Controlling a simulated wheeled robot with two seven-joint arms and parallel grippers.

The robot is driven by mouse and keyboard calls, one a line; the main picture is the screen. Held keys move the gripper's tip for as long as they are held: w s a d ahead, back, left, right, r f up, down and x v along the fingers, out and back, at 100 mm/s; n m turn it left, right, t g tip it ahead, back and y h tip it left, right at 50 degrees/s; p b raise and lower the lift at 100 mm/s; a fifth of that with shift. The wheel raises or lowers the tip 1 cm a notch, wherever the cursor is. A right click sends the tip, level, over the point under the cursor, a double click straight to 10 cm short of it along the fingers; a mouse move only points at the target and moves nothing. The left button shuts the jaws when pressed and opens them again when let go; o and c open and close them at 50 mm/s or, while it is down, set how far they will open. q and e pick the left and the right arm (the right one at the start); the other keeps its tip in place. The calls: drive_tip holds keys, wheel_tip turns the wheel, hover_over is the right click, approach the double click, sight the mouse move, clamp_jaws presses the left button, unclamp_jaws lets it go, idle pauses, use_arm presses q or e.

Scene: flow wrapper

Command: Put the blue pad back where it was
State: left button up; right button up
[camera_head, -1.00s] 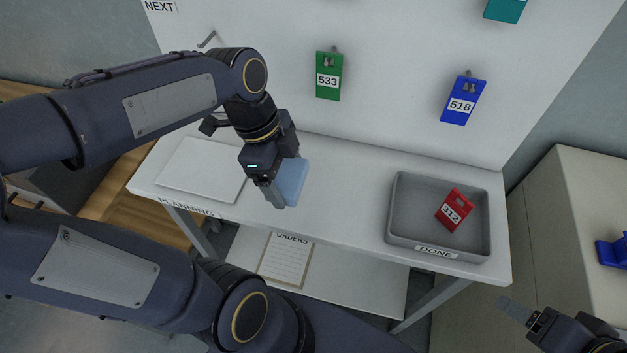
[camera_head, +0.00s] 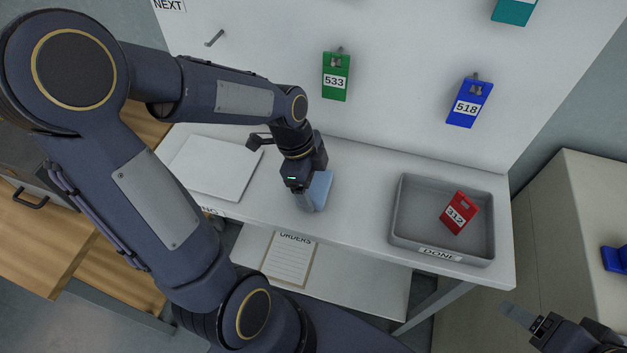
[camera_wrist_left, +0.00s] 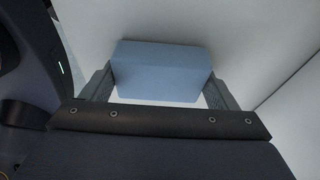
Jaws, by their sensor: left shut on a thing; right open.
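The light blue pad (camera_head: 321,187) is a small block in the jaws of my left gripper (camera_head: 306,204), over the middle of the white table. In the left wrist view the pad (camera_wrist_left: 160,70) sits between the two fingers of the left gripper (camera_wrist_left: 168,88), with a finger against each side. I cannot tell whether the pad touches the table top. My right gripper (camera_head: 520,317) is at the lower right, open and empty, away from the table.
A grey DONE tray (camera_head: 400,225) with a red 312 tag (camera_head: 459,213) stands on the table's right. A white flat board (camera_head: 213,168) lies at the left. Green 533 (camera_head: 336,78) and blue 518 (camera_head: 468,103) tags hang on the white back panel. The table between board and tray is mostly clear.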

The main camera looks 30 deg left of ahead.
use_arm(q)
drive_tip(key=shift+f, duration=0.25)
drive_tip(key=o, duration=0.9)
drive_tip(key=shift+r, duration=0.1)
drive_tip(key=w+v, duration=0.1)
drive_tip(key=v, duration=1.1)
drive_tip(key=shift+s+d+f+n+t+h+p, duration=0.2)
drive_tip(key=shift+s+d+n+t, duration=0.6)
drive_tip(key=shift+s+n, duration=1.65)
drive_tip(key=shift+s+d+f+n+t, duration=0.25)
drive_tip(key=shift+s+d+n+t, duration=0.9)
drive_tip(key=shift+n, duration=2.15)
drive_tip(key=shift+s+d+f+n+t+h+p, duration=0.1)
drive_tip(key=shift+s+d+f+n+t, duration=0.25)
drive_tip(key=shift+s+n, duration=2.25)
drive_tip(key=shift+w+r+n, duration=0.1)
drive_tip(key=shift+w+n, duration=0.15)
